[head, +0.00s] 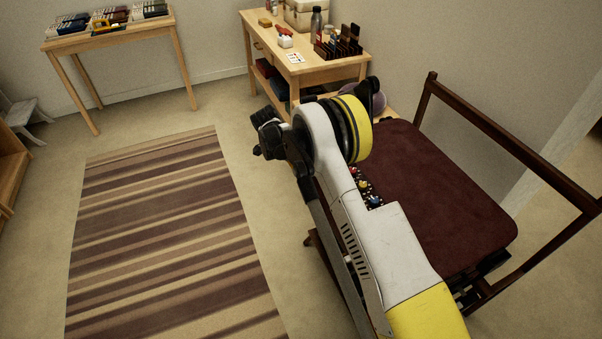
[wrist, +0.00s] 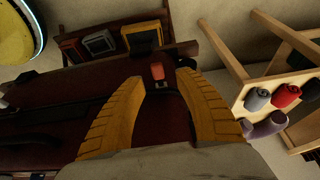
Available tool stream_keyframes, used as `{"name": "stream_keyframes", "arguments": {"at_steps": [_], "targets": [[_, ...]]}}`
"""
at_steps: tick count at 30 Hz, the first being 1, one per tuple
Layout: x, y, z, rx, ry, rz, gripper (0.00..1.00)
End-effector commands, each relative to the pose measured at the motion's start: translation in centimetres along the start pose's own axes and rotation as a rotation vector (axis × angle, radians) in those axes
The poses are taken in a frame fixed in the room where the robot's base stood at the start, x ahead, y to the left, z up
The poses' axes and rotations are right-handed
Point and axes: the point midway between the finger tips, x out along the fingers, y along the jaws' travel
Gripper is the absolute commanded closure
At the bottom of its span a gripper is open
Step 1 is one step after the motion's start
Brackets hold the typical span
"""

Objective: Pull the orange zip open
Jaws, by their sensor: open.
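The orange zip pull (wrist: 157,71) is a small tab on a dark metal slider. It shows in the wrist view against a dark red surface (wrist: 120,73). My gripper (wrist: 161,77) has its two ribbed yellow fingers spread apart, with nothing held between them. The pull appears in the gap near the fingertips, closer to the left one. I cannot tell how far beyond the tips it lies or whether they touch it. In the head view my arm covers this area, and neither the pull nor the fingers can be made out.
In the head view, a dark red padded surface (head: 440,205) has dark wooden rails (head: 510,137) around it. A wooden table (head: 300,68) with boxes and a bottle stands behind. Another table (head: 110,36) is at the far left. The striped rug (head: 160,235) is clear.

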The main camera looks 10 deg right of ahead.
Motion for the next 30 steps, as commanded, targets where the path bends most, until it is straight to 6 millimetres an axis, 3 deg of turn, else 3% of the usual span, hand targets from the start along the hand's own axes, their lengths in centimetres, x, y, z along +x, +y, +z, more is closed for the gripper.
{"name": "stream_keyframes", "arguments": {"at_steps": [6,12,30], "targets": [[-5.1,0.0,0.0,-0.001,0.0,0.0,0.6],[-7.8,0.0,0.0,0.0,0.0,-0.001,0.6],[-8.6,0.0,-0.1,-0.003,-0.001,-0.002,0.6]]}}
